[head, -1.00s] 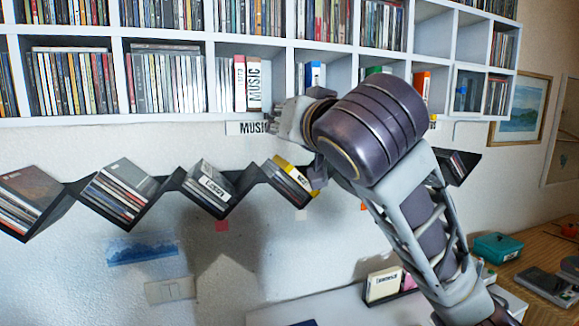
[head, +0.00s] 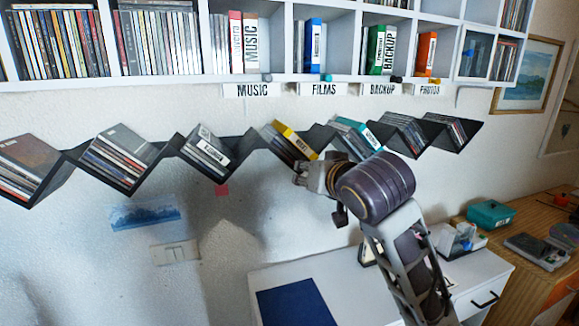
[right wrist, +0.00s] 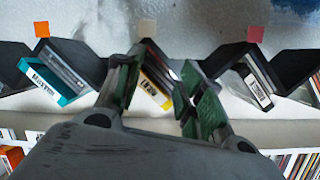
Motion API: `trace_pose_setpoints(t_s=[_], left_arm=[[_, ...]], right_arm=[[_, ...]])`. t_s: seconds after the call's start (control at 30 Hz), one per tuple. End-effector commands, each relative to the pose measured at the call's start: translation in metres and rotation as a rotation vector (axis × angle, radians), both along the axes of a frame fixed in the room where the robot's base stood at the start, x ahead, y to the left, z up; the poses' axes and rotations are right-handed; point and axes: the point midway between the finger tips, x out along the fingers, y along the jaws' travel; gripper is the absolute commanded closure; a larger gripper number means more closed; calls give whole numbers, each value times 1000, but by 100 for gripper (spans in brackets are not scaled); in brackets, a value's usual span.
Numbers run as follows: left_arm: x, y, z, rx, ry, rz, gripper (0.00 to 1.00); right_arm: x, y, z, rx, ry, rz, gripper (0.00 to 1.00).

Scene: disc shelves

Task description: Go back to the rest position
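My right gripper (head: 306,176) is in front of the white wall, near the lower edge of the black zigzag shelf (head: 262,142). In the right wrist view its two green-padded fingers (right wrist: 158,90) are spread apart with nothing held between them. A yellow-edged case (right wrist: 154,88) shows beyond the gap, resting in the shelf; it also shows in the head view (head: 296,137). I cannot tell how far the fingers are from it. My left gripper is not in view.
A white cubby shelf (head: 283,78) with discs and labels hangs above. Below right are a white desk (head: 350,290) with a blue mat (head: 295,303), and a wooden table (head: 530,225) with a teal box (head: 490,214).

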Motion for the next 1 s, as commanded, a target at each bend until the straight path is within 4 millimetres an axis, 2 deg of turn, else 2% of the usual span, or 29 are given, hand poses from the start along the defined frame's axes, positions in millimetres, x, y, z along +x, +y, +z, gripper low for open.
trace_pose_setpoints(t_s=[0.1, 0.47, 1.0], left_arm=[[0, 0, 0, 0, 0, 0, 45], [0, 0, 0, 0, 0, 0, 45], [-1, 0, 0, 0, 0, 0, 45]], right_arm=[[1, -7, -28, -12, 41, -1, 61], [-2, -29, -108, -55, 155, -8, 61], [-30, -65, -225, -133, 331, -14, 61]])
